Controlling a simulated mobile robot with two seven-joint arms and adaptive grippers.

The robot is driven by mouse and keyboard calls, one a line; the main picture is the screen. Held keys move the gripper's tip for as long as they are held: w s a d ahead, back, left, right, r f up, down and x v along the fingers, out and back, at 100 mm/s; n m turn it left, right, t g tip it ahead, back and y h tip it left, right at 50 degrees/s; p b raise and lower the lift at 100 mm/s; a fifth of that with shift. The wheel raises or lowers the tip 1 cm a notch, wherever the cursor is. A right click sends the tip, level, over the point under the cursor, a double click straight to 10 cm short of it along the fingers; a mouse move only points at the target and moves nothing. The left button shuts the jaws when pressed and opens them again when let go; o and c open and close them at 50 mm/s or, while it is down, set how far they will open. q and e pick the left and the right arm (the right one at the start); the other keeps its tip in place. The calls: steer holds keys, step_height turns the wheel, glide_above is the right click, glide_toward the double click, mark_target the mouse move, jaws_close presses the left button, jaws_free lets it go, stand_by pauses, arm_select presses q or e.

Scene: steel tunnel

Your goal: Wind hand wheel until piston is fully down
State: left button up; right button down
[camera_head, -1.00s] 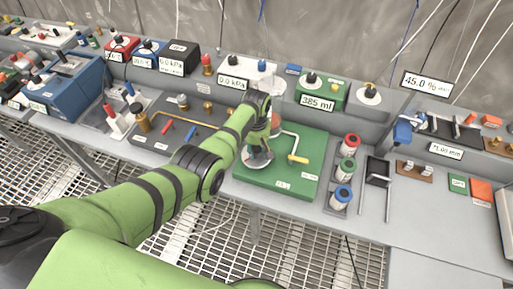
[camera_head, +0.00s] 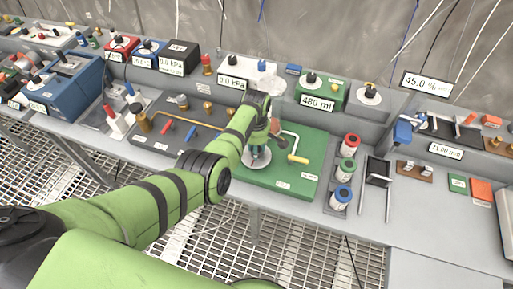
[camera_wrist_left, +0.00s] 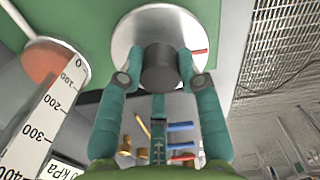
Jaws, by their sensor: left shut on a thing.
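The hand wheel is a silver disc (camera_wrist_left: 124,42) with a black knob (camera_wrist_left: 160,66) and a red mark at its edge. In the head view the wheel (camera_head: 257,163) lies on a green board (camera_head: 285,186). My left gripper (camera_wrist_left: 162,72) reaches down over the wheel with its two teal fingers shut on the black knob. The gripper (camera_head: 258,152) partly covers the wheel in the head view. A reddish-brown round piece, seemingly the piston (camera_wrist_left: 58,62), stands beside a white scale (camera_wrist_left: 42,115) numbered from 0. A green box's display (camera_head: 317,103) reads 480 ml. My right gripper is not in view.
A white bent pipe and a yellow valve handle (camera_head: 298,159) are right of the wheel. Bottles with red, green and blue caps (camera_head: 342,197) stand beside the board. A dark panel (camera_head: 150,140) with valves lies left. Floor grating shows in front.

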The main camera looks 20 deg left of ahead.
arm_select(q)
steer(key=shift+w+a+r, duration=0.15)
steer(key=shift+a, duration=0.1)
steer(key=o, duration=1.2)
steer(key=shift+c, duration=0.2)
steer(key=shift+d, duration=0.1)
steer(key=shift+r, duration=0.3)
step_height(320, 180, up, 11)
steer(key=shift+r, duration=0.15)
